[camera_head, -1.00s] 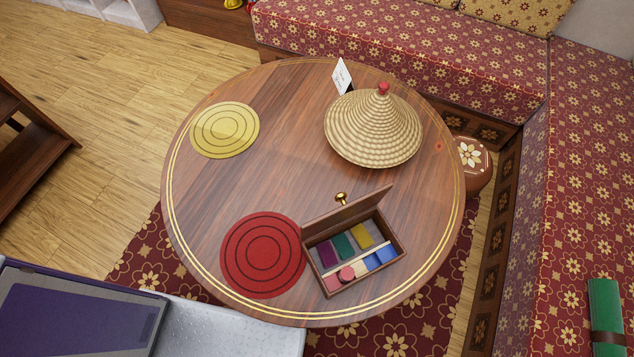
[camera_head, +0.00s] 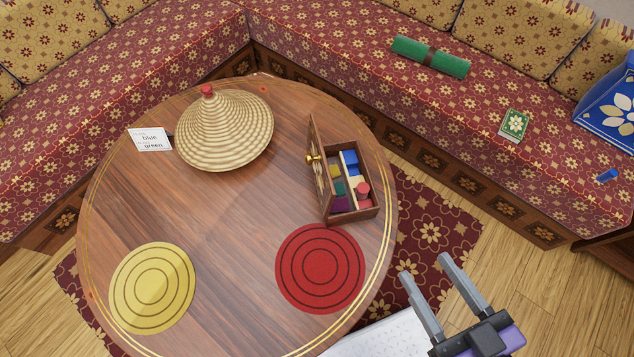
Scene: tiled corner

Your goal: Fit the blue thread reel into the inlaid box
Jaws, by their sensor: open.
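A small blue cylinder, which looks like the blue thread reel (camera_head: 607,176), lies on the right sofa seat near its front edge. The inlaid box (camera_head: 372,212) stands on the round table with its lid up on the left side. Inside it are yellow, green and purple sections on one side, and blue and red sections past a pale divider. A red reel (camera_head: 362,189) sits at its near right part. My gripper (camera_head: 424,266) is open and empty, to the right of the table and below the box in the picture, well away from the blue reel.
The round table (camera_head: 215,200) holds a woven cone lid (camera_head: 225,130), a card (camera_head: 150,140) reading "blue" and "green", a red mat (camera_head: 320,268) and a yellow mat (camera_head: 152,287). A green roll (camera_head: 430,57), a green book (camera_head: 514,125) and a blue bag (camera_head: 610,110) are on the sofa.

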